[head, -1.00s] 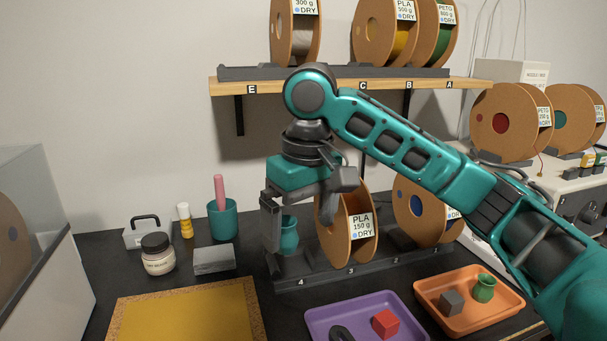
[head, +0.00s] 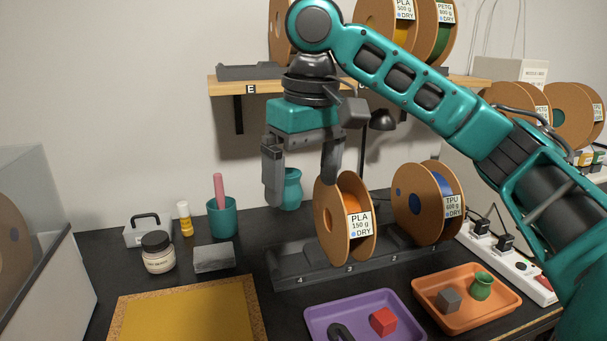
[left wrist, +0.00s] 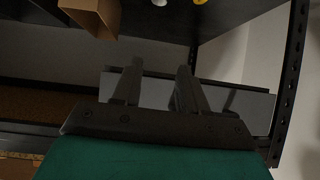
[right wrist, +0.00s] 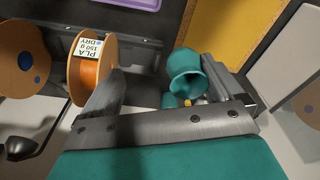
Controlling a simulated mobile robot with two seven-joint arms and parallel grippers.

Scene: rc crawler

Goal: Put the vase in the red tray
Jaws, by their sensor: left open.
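A teal vase (head: 291,190) hangs in the air at my right gripper (head: 302,190), against its left finger in the head view. In the right wrist view the vase (right wrist: 185,72) shows by the right-hand finger. My left gripper (left wrist: 158,85) is open and empty in the left wrist view, and out of the head view.
A purple tray (head: 322,309) with a red cube (head: 383,321) and a dark part is at the front. Spools (head: 334,222) stand in a dark rack (head: 297,267) below the gripper. A teal cup (head: 222,220), jar (head: 158,254) and grey block (head: 213,258) stand left. A shelf (head: 228,86) is behind.

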